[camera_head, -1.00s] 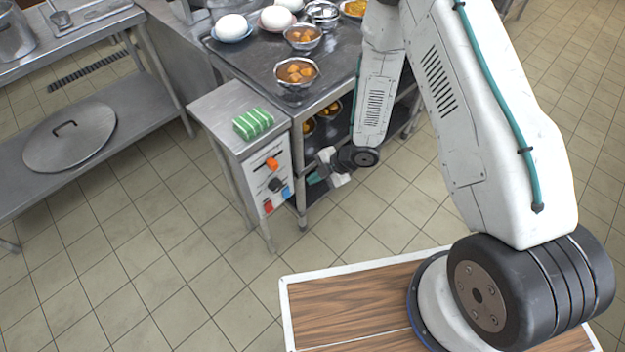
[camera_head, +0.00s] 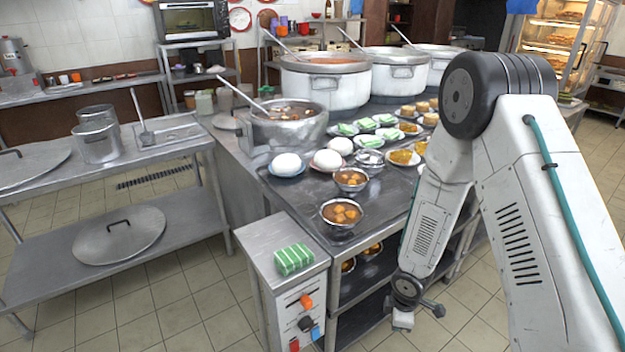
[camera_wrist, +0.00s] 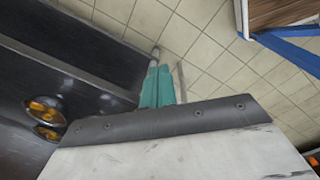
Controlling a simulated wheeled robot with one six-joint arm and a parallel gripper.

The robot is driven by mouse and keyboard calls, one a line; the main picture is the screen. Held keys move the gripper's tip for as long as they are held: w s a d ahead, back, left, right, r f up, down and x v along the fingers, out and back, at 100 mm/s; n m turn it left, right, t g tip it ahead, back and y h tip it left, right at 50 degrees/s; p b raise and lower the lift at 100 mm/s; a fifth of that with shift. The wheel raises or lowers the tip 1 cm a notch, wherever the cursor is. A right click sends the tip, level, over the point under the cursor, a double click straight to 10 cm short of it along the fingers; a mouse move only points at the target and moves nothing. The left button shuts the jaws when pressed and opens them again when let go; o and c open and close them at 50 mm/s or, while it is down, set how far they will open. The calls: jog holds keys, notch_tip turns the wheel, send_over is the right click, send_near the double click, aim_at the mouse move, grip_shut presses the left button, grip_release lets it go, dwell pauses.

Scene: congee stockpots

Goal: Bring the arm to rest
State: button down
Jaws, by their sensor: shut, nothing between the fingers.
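My gripper (camera_wrist: 157,86) shows in the wrist view with its two teal fingers together and nothing between them. It points over the tiled floor, beside the dark shelf edge of the steel counter. In the head view my arm hangs folded in front of the counter, with the wrist low at its right front side. The fingers cannot be made out there.
The steel counter (camera_head: 312,190) carries pots, white buns and bowls. A control box (camera_head: 300,325) with a green striped cloth (camera_head: 294,260) stands at its front corner. In the wrist view, bowls of orange food (camera_wrist: 45,108) sit on the lower shelf.

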jog(key=s+d+r+m+g+h, duration=0.1)
jog(key=s+d+r+m, duration=0.15)
jog(key=r, duration=0.55)
jog(key=s+d+r+m+g+h, duration=0.15)
jog(key=r+m, duration=0.25)
jog(key=r, duration=0.4)
jog(key=s+d+r+m+h, duration=0.1)
jog(key=s+d+r+m, duration=0.2)
jog(key=r, duration=0.4)
jog(key=s+a+r+m+t+y, duration=0.1)
jog(key=s+r+m, duration=0.2)
jog(key=s+r, duration=0.5)
jog(key=s+a+r+m+t+y, duration=0.2)
jog(key=s+r+m, duration=0.1)
jog(key=s+r, duration=0.6)
jog(key=shift+a+r, duration=0.15)
jog(key=shift+r, duration=2.25)
jog(key=shift+y, duration=0.25)
